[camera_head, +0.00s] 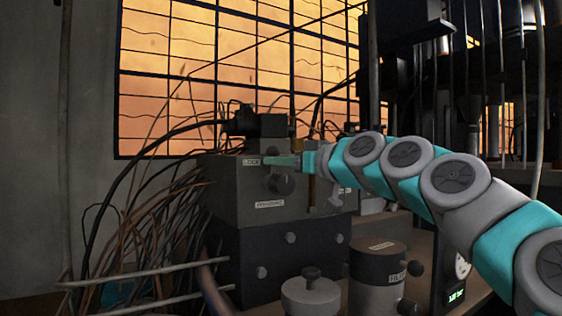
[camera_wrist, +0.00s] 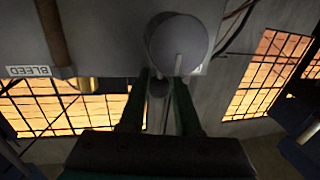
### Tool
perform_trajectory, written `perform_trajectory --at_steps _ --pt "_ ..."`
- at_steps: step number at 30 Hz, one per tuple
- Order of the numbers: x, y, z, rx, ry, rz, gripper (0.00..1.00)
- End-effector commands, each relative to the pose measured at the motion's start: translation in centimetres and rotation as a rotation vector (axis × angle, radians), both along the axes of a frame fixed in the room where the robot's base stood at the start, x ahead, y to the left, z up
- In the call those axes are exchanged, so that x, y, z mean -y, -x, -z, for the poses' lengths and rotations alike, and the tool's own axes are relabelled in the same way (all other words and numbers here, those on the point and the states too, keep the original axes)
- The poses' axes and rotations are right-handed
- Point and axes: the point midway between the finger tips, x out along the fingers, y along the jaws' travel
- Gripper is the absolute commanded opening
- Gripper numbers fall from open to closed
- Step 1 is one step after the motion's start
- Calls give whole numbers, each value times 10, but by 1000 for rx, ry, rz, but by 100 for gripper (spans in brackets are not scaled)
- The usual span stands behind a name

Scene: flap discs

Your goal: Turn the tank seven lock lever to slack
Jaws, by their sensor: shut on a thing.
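The lock lever shows in the wrist view as a round grey hub (camera_wrist: 178,40) with a small dark round end (camera_wrist: 158,87) beside it. My gripper (camera_wrist: 157,80) has its two green fingers on either side of that dark end, shut on it. In the head view my gripper (camera_head: 284,161) reaches in from the right to the front of a grey box (camera_head: 235,190), just above a dark round knob (camera_head: 281,184). The fingers hide part of the lever there. A small label (camera_head: 251,161) sits left of the fingertips; I cannot read it surely.
A BLEED label (camera_wrist: 28,71) and a brown rod (camera_wrist: 52,32) show beside the lever in the wrist view. Many loose cables (camera_head: 150,215) hang left of the box. A round-lidded pot (camera_head: 311,295) and a dark cylinder (camera_head: 377,270) stand below my arm.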

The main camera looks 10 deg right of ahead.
Motion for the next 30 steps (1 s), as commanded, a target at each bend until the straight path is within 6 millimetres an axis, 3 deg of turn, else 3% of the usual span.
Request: perform_trajectory --at_steps 11,30 --pt "-2 2 -5 37 74 8 0" --pt "-31 12 2 207 604 1 0"
